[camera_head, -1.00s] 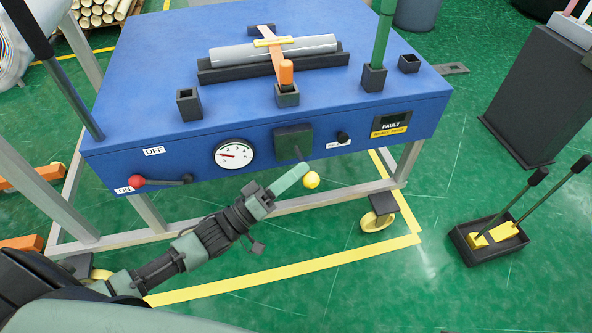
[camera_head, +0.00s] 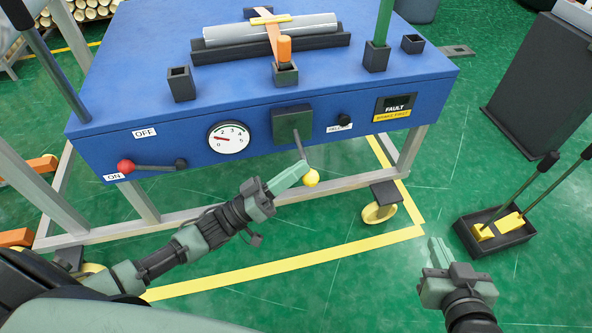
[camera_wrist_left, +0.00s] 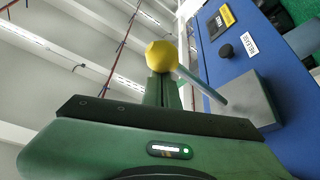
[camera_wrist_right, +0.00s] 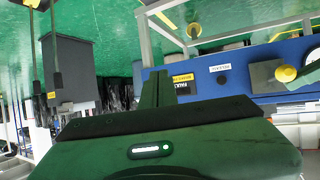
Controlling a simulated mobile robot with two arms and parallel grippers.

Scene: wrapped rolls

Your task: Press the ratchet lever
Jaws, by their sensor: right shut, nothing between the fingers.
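The ratchet lever is a thin grey rod with a yellow ball knob (camera_head: 311,178). It angles down from a dark box (camera_head: 292,125) on the blue bench's front. My left gripper (camera_head: 303,169) appears shut, its fingertips at the left side of the knob. In the left wrist view the knob (camera_wrist_left: 161,57) is just beyond the fingertips (camera_wrist_left: 161,78) and hides part of them; I cannot tell if they touch. My right gripper (camera_head: 436,246) is shut and empty, low and right of the bench. The right wrist view also shows the yellow knob (camera_wrist_right: 286,73) at its right.
The blue bench (camera_head: 110,110) has a gauge (camera_head: 229,138), a red-knobbed lever (camera_head: 126,166) and a FAULT display (camera_head: 394,108) on its front. A wrapped roll (camera_head: 225,36) lies on top. A black tray (camera_head: 470,244) stands on the floor at right.

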